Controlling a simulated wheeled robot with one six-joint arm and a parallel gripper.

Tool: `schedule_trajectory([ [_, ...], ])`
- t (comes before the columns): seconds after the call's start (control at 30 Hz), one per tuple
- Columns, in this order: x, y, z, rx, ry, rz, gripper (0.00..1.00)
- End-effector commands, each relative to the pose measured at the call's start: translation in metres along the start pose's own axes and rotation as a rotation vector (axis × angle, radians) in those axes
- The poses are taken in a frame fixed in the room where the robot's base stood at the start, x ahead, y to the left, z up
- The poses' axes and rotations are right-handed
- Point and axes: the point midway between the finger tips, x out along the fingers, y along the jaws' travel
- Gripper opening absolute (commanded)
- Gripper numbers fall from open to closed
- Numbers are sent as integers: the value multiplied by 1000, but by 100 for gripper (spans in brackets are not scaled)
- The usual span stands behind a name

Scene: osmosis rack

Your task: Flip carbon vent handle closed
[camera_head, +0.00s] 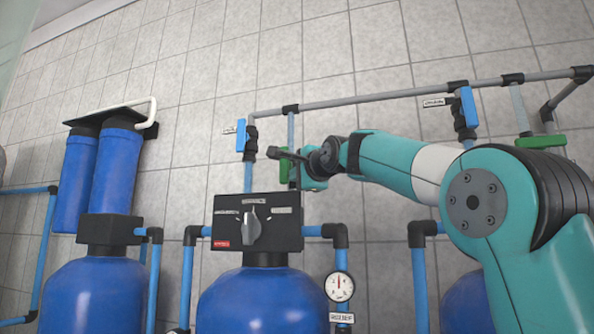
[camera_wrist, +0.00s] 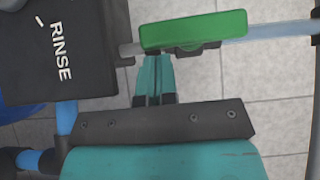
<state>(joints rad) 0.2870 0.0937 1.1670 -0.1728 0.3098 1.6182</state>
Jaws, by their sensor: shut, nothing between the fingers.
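A green lever handle (camera_wrist: 193,30) lies lengthwise along a pipe in the wrist view, beside the black control box. In the head view a green handle (camera_head: 284,166) stands upright along a vertical pipe, partly hidden by my wrist. No readable label shows whether this is the carbon vent handle. My gripper (camera_wrist: 153,62) is shut and empty. Its fingertips are just below the left part of the green handle in the wrist view; I cannot tell whether they touch it. In the head view my gripper's fingers are not clearly visible.
The control box (camera_head: 257,222) with a grey knob sits close below my wrist. Blue-handled valves (camera_head: 241,135) (camera_head: 467,106) stand left and right, and another green handle (camera_head: 540,142) is at right. A grey pipe (camera_head: 380,96) runs above. Blue tanks (camera_head: 262,302) stand below.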

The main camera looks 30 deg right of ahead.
Motion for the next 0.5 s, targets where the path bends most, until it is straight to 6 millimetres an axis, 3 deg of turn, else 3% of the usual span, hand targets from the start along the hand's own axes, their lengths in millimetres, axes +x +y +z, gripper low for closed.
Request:
schedule_trajectory([
  [0.5,4,3,4,7,1,-6,0],
])
